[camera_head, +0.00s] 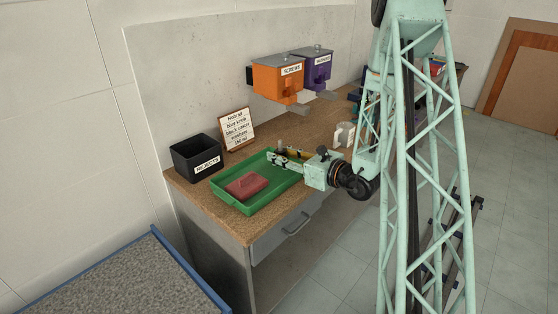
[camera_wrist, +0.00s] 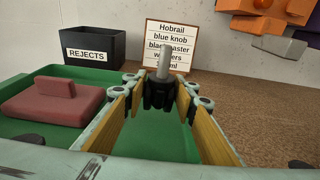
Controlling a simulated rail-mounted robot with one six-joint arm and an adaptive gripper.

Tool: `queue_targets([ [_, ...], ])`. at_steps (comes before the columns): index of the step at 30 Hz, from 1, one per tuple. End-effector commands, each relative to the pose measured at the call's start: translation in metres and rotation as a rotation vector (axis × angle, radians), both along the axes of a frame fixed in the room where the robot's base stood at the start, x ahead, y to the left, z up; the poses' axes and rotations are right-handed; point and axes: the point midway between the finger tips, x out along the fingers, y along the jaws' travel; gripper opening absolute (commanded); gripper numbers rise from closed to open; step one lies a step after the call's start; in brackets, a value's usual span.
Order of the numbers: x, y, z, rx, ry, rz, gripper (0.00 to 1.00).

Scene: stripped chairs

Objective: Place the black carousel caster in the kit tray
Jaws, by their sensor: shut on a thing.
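The black caster (camera_wrist: 158,94) with an upright grey stem (camera_wrist: 166,62) is between the tips of my gripper's fingers in the wrist view. My gripper (camera_wrist: 160,100) is shut on it. In the head view my gripper (camera_head: 279,158) is low over the far part of the green kit tray (camera_head: 231,208), and the caster is too small there to make out clearly. The tray's green floor (camera_wrist: 155,146) shows below the caster in the wrist view. I cannot tell whether the caster touches the tray. A dull red block with a raised grip (camera_head: 246,186) lies in the tray's near left part.
A black REJECTS bin (camera_head: 194,158) stands left of the tray. A sign card (camera_head: 237,129) stands behind it. Orange (camera_head: 277,79) and purple (camera_head: 316,70) dispensers hang on the wall. A white object (camera_head: 344,134) stands on the wooden bench right of the tray.

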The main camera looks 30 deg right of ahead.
Motion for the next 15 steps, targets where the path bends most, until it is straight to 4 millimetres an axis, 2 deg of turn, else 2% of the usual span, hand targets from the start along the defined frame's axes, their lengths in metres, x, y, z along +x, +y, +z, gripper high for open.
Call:
queue_targets([
  [1,0.0,0.0003,-0.0073,0.001,0.001,0.001,0.14],
  [5,0.0001,0.0004,-0.0147,0.0,0.0,0.001,0.14],
  [15,0.0001,0.0003,-0.016,0.0,-0.001,0.001,0.14],
])
